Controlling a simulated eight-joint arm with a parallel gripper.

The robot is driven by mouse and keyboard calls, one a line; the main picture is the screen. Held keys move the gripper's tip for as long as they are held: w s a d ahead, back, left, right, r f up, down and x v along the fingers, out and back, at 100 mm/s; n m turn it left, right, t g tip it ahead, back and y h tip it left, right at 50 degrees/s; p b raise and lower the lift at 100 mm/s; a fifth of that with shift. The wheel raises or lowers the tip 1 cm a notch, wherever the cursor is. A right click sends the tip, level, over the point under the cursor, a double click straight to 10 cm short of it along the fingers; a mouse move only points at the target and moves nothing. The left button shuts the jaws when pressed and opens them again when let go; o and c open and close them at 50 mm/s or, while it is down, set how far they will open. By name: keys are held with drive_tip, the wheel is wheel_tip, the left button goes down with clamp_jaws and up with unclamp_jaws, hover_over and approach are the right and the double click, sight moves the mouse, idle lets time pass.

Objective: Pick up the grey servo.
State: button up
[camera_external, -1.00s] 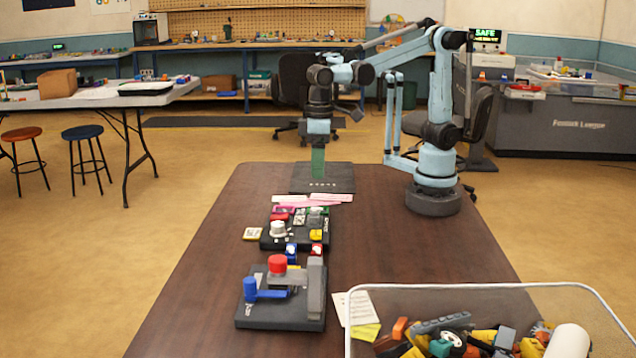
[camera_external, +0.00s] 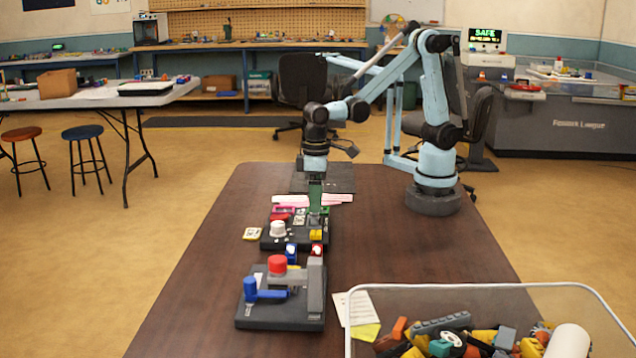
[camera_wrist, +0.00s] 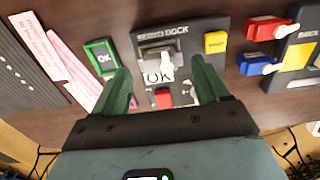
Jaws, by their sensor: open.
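The grey servo (camera_wrist: 160,53), with a white horn, sits in the black servo dock (camera_wrist: 178,32) in the wrist view. My gripper (camera_wrist: 161,68) is open above the dock. Its two green fingers stand on either side of the servo, with a gap to it on each side. In the external view my gripper (camera_external: 316,208) points down over the right side of the dock (camera_external: 272,243). There the fingers mostly hide the servo. I cannot tell the exact height of the fingertips over the dock.
Blue (camera_external: 291,252) and red (camera_external: 316,249) switches stand in front. A clear bin (camera_external: 480,289) of parts stands front right.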

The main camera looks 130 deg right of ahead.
sight(315, 216)
drive_tip(key=shift+f, duration=1.8)
drive_tip(key=c, duration=0.8)
